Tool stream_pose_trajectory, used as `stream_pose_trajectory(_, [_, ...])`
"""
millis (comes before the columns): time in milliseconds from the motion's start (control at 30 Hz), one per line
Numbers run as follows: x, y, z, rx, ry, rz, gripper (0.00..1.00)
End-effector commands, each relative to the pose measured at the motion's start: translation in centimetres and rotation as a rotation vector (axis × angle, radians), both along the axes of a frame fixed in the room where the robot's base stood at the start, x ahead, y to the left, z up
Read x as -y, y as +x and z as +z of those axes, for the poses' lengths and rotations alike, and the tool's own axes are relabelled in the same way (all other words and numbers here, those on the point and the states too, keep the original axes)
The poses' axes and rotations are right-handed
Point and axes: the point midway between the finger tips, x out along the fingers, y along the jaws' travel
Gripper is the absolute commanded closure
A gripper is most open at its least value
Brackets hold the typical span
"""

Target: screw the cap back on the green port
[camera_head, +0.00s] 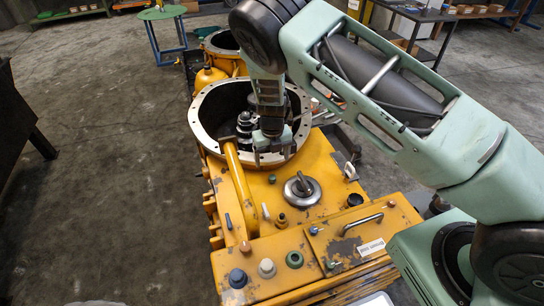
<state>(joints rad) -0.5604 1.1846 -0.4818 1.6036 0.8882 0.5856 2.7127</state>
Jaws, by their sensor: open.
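The green port (294,259) is a small round fitting on the front edge of the yellow transmission housing (310,225), right of a beige one (266,268) and a blue one (238,278). I cannot tell for sure which part is its cap. A small dark-topped round piece (281,220) stands on the housing top behind the port. My gripper (273,158) points down with its fingers apart, over the near rim of the large round opening, well behind the green port.
A silver round cover with a dark handle (302,189) sits on the housing top. A yellow pipe (240,190) rises along its left side. A metal grab handle (362,224) and black ring (355,200) are at right. Bare floor (120,150) lies left.

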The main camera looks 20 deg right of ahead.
Motion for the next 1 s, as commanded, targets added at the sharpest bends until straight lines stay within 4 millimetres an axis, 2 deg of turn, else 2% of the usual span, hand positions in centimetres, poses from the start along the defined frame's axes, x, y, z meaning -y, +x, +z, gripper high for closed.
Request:
stream_pose_trajectory(33, [0.0,0.0,-1.3,-0.001,0.000,0.000,0.20])
stream_pose_trajectory(300, [0.0,0.0,-5.2,0.000,0.001,0.001,0.20])
stream_pose_trajectory(600, [0.0,0.0,-8.5,-0.001,-0.001,0.003,0.20])
stream_pose_trajectory(1000, [0.0,0.0,-9.1,-0.001,0.000,0.003,0.20])
